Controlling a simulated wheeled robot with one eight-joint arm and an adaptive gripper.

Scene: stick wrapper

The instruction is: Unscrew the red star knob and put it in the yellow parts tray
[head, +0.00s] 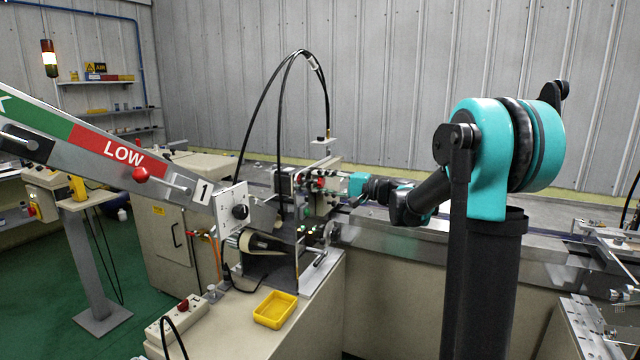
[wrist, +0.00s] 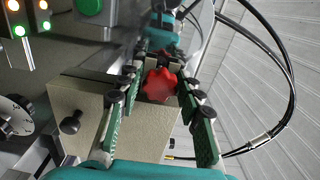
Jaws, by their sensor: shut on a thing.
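The red star knob (wrist: 160,85) shows in the wrist view, between the far ends of my gripper's (wrist: 162,92) two green-padded fingers. My gripper is shut on the knob, with a finger on either side of it. The knob is in front of a beige block (wrist: 142,133) on the machine. In the head view my gripper (head: 334,188) reaches leftward into the machine head, and its contact with the knob is too small to make out there. The yellow parts tray (head: 275,309) stands on the bench top in front of the machine, and its visible floor looks empty.
A sloping arm with a LOW label (head: 120,150) and a white plate (head: 232,208) stand left of the machine head. Black cables (head: 284,95) loop above it. A power strip (head: 177,318) lies left of the tray. Bare bench top surrounds the tray.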

